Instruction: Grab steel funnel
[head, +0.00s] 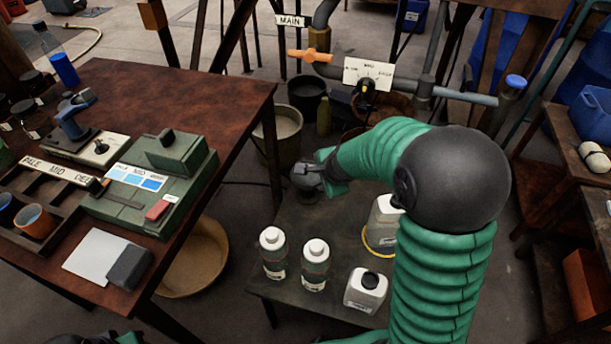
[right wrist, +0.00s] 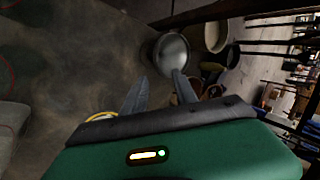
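The steel funnel (right wrist: 172,52) is a shiny, rounded grey metal piece near the edge of the low dark table. It also shows in the head view (head: 305,180), partly covered by my gripper. My right gripper (right wrist: 160,76) has its two fingers apart, with nothing held between them. The funnel lies just beyond the fingertips, nearer the right finger in the wrist view. Contact cannot be told. In the head view the right gripper (head: 322,172) is beside the funnel, its fingers mostly hidden. Only a green and dark sliver of my left side shows at the bottom edge.
Two white-capped bottles (head: 273,252) (head: 315,264), a black-capped jug (head: 366,290) and a larger pale container (head: 383,222) stand on the low table (head: 290,290). Buckets (head: 283,135) stand behind it. A brown worktable (head: 150,85) with instruments is at left. Pipes cross behind.

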